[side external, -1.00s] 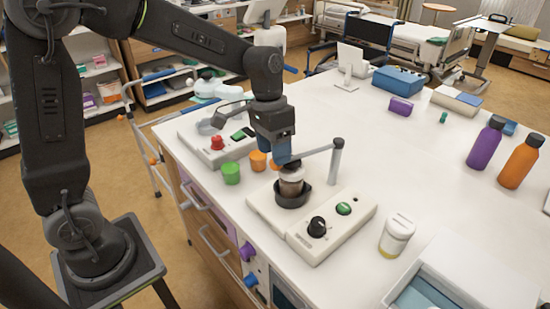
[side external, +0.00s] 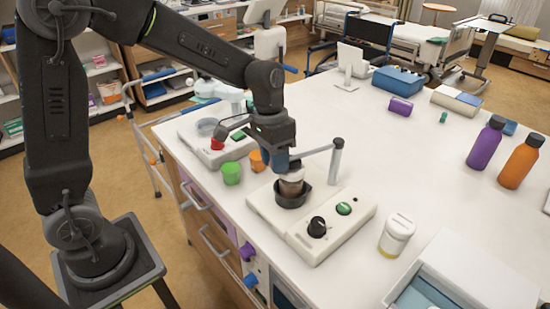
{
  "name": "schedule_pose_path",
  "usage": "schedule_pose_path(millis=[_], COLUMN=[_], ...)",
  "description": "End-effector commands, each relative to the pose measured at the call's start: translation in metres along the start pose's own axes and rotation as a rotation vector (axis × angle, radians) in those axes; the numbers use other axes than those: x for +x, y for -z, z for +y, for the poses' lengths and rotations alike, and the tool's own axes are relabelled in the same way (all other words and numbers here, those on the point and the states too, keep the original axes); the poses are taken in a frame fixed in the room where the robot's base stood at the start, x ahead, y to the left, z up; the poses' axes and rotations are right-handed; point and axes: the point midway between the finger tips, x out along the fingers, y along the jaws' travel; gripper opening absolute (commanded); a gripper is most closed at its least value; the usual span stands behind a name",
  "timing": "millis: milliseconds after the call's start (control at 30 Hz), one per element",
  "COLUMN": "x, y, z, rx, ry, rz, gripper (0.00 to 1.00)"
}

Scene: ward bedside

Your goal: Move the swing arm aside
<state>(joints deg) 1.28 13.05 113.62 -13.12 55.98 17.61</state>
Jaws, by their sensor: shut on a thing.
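The grey swing arm (side external: 318,150) reaches left from the top of an upright post (side external: 335,165) on a cream base unit (side external: 330,245). Its free end is over a brown-and-white jar (side external: 291,187) standing in a dark round holder (side external: 293,201). My gripper (side external: 289,163) points down at that end, directly above the jar, and is shut on the swing arm. The fingertips and the exact contact are partly hidden by the gripper body and are small in view.
The base unit has a black knob (side external: 317,227) and a green button (side external: 344,208). The counter (side external: 410,155) behind is largely clear.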

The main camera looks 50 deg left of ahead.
Motion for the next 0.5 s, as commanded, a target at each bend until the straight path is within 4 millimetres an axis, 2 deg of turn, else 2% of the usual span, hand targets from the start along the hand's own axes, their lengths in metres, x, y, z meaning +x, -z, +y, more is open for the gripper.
schedule_pose_path(millis=[33,167,500], x=[-0.0002,-0.0003,-0.0012], y=[0.0001,0.0001,0.0004], z=[0.0000,0.0000,-0.0037], rx=[0.000,0.000,0.020], ry=[0.000,0.000,0.000], rz=[0.000,0.000,-0.004], gripper=[0.10,0.00,0.00])
